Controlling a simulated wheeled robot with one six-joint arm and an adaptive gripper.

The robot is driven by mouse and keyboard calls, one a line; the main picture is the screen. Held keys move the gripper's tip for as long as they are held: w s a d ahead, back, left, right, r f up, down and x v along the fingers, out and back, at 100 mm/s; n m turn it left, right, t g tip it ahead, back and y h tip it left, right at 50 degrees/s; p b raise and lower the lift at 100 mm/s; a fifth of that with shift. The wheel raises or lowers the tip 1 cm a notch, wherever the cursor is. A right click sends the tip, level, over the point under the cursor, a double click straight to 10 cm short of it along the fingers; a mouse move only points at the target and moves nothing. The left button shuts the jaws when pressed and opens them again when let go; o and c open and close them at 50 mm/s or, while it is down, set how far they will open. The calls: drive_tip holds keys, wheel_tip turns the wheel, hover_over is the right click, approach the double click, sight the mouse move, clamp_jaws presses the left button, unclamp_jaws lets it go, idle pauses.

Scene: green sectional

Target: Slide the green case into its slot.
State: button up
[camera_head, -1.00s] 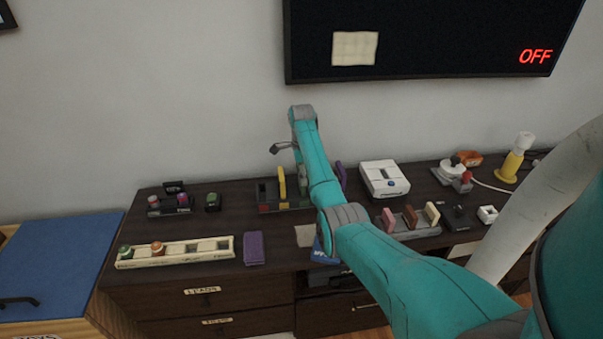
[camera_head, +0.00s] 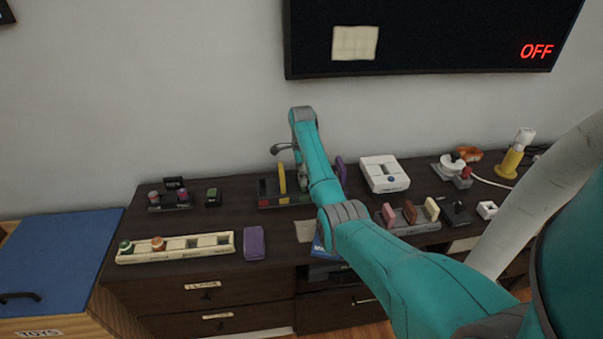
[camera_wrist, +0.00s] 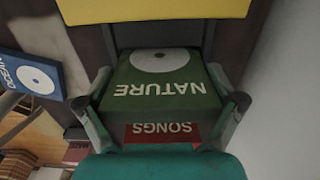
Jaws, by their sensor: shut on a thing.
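The green case (camera_wrist: 135,76), printed NATURE with a pale disc, lies between the two fingers of my gripper (camera_wrist: 160,102) in the wrist view. My gripper is shut on it. The case is at the rack (camera_head: 266,203) on the dresser, beside the upright yellow case (camera_head: 282,179). The yellow case also fills the top of the wrist view (camera_wrist: 150,10). A red label reading SONGS (camera_wrist: 172,131) shows just below the green case. In the head view my arm hides most of the gripper and the case. I cannot tell how deep the case sits in its slot.
A purple case stands (camera_head: 341,171) right of my arm. A blue OCEAN case (camera_wrist: 35,72) shows left in the wrist view. A white console (camera_head: 384,173) and a holder with several upright pieces (camera_head: 408,217) are to the right. The wall is close behind.

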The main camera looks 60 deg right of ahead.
drive_tip(key=shift+f, duration=0.45)
drive_tip(key=o, duration=0.8)
drive_tip(key=shift+r, duration=3.8)
